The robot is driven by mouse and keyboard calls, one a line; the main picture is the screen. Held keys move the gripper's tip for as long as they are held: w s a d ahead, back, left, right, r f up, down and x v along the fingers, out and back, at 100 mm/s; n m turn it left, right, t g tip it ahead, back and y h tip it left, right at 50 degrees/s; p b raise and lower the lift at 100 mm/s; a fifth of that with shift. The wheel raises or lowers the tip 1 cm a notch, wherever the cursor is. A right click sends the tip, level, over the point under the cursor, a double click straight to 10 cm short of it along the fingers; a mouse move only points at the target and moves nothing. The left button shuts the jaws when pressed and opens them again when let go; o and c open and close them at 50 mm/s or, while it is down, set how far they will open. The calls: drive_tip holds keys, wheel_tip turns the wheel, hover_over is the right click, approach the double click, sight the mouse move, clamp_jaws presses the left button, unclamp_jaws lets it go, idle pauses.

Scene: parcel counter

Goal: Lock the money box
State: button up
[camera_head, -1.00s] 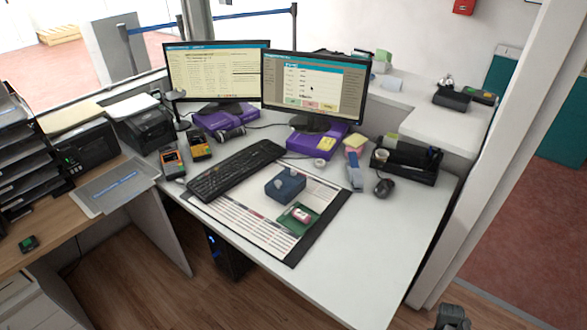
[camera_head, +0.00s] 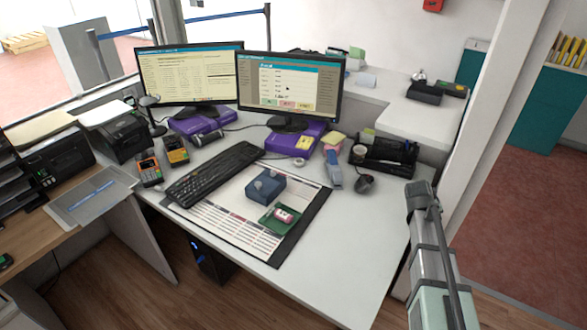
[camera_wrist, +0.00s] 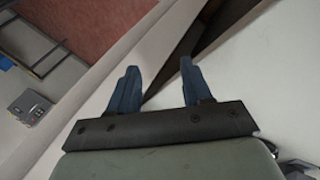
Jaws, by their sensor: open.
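A small blue money box (camera_head: 264,187) stands on the desk mat in the head view, with light knob-like shapes on its top. It is too small to tell whether a key or lock shows. A green tray (camera_head: 274,221) with a pinkish-red and white item (camera_head: 285,215) lies just in front of it. My gripper (camera_wrist: 157,85) shows in the wrist view with two blue fingers spread apart and nothing between them. It is away from the box, which is not in the wrist view. In the head view my arm rises at the right, past the desk's right edge.
A keyboard (camera_head: 214,172) lies left of the box, with two monitors (camera_head: 289,82) behind. A tape dispenser (camera_head: 334,170), mouse (camera_head: 364,182) and black organizer (camera_head: 384,155) stand to the right. The white desk's front right (camera_head: 345,240) is clear.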

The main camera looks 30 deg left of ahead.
drive_tip(key=w+a+r+t+y, duration=0.1)
drive_tip(key=w+a+r+t, duration=0.1)
drive_tip(key=a+r, duration=0.65)
drive_tip(key=w+a+r+t, duration=0.15)
drive_tip(key=a+r, duration=0.25)
drive_tip(key=r, duration=0.9)
drive_tip(key=w+a+r+t+y, duration=0.1)
drive_tip(key=w+a+r, duration=0.2)
drive_tip(key=a+r, duration=0.6)
drive_tip(key=m+g+y, duration=0.2)
drive_tip(key=m+g, duration=0.8)
drive_tip(key=g, duration=0.1)
hover_over(273, 171)
wheel_tip(273, 171, down, 15)
drive_tip(key=shift+t, duration=0.35)
wheel_tip(273, 171, down, 13)
drive_tip(key=shift+r, duration=0.1)
clamp_jaws()
